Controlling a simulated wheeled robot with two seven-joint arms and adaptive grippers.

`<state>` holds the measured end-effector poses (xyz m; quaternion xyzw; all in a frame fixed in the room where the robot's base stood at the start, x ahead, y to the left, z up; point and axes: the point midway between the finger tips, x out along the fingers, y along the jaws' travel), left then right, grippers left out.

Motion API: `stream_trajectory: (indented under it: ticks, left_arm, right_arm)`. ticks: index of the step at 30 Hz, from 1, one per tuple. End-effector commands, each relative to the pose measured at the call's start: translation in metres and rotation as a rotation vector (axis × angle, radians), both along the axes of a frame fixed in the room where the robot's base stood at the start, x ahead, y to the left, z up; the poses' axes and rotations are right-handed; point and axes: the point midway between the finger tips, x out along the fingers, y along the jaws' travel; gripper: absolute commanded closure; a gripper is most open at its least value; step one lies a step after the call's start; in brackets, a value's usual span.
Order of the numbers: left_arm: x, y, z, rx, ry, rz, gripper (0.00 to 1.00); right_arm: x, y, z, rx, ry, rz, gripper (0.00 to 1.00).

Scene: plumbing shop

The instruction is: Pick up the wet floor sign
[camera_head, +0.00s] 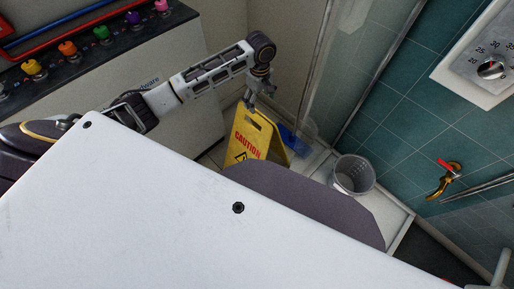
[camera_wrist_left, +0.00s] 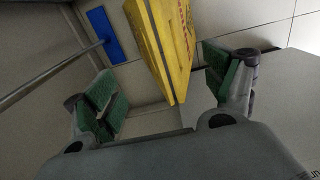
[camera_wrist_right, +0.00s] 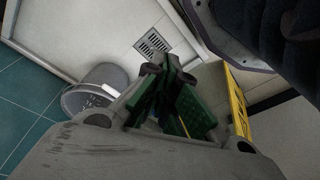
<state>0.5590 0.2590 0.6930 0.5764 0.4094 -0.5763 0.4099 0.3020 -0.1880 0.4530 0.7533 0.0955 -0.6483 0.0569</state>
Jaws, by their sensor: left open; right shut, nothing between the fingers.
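The yellow wet floor sign (camera_head: 258,134), marked CAUTION, stands on the floor near the wall in the head view. Its lower part is hidden behind my white body. My left gripper (camera_head: 260,101) is just above its top edge. In the left wrist view my left gripper (camera_wrist_left: 163,82) is open, with the top end of the sign (camera_wrist_left: 166,45) showing between and beyond its green-padded fingers. I cannot tell whether they touch it. In the right wrist view my right gripper (camera_wrist_right: 177,105) is shut and empty, with a yellow edge of the sign (camera_wrist_right: 237,103) to its right.
A grey bin (camera_head: 353,174) stands right of the sign. A blue floor-tool head (camera_head: 296,140) lies behind the sign; its pole shows in the left wrist view. A counter with coloured valves (camera_head: 103,33) is at the left. A glass panel and teal tiled wall (camera_head: 410,110) bound the right.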

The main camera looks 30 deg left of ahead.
Motion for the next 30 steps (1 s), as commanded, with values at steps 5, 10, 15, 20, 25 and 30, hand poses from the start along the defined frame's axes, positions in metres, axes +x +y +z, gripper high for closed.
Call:
stream_trajectory:
  ticks: [5,10,15,20,25,30]
  left_arm:
    - [0.000,0.001,-0.018,0.001,0.002,0.001,0.16]
    - [0.000,0.001,-0.040,0.001,0.002,0.000,0.16]
    - [0.000,0.001,-0.063,0.001,0.002,0.000,0.16]
    - [0.000,0.001,-0.077,0.000,0.001,0.000,0.16]
    - [0.000,0.001,-0.081,0.000,0.001,0.000,0.16]
    - [0.000,0.001,-0.080,0.000,0.001,0.000,0.16]
  right_arm:
    - [0.000,0.002,0.008,0.005,-0.003,0.001,1.00]
    - [0.002,0.005,0.019,0.013,-0.014,0.003,1.00]
    - [0.005,0.006,0.024,0.019,-0.025,0.004,1.00]
    - [0.009,0.008,0.035,0.027,-0.045,0.005,1.00]
    - [0.010,0.009,0.040,0.031,-0.055,0.005,1.00]
    - [0.007,0.009,0.040,0.030,-0.050,0.006,1.00]
